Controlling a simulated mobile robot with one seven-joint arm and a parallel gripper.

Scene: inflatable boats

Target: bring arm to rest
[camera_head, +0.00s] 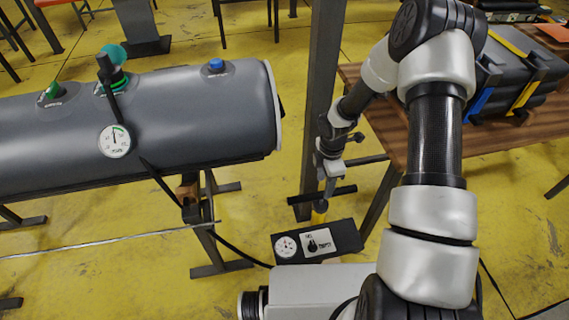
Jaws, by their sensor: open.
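My arm rises from the lower right, bends at the top and reaches down to the left. My gripper (324,193) is at its end, in the middle of the view, pointing down. It is small and dark against the stand behind it, so its fingers are hard to make out. It is open, and I see nothing held in it. It appears in the picture just above a dark control box (345,236) with a round gauge and a black knob. I cannot tell the depth between them.
A grey inflatable tube (190,115) with a pressure gauge (115,141) and valves lies on a stand at left. A dark post (321,60) stands behind my gripper. A wooden table (510,142) at right bears dark cases (515,75) with straps. Yellow floor (100,275) shows at lower left.

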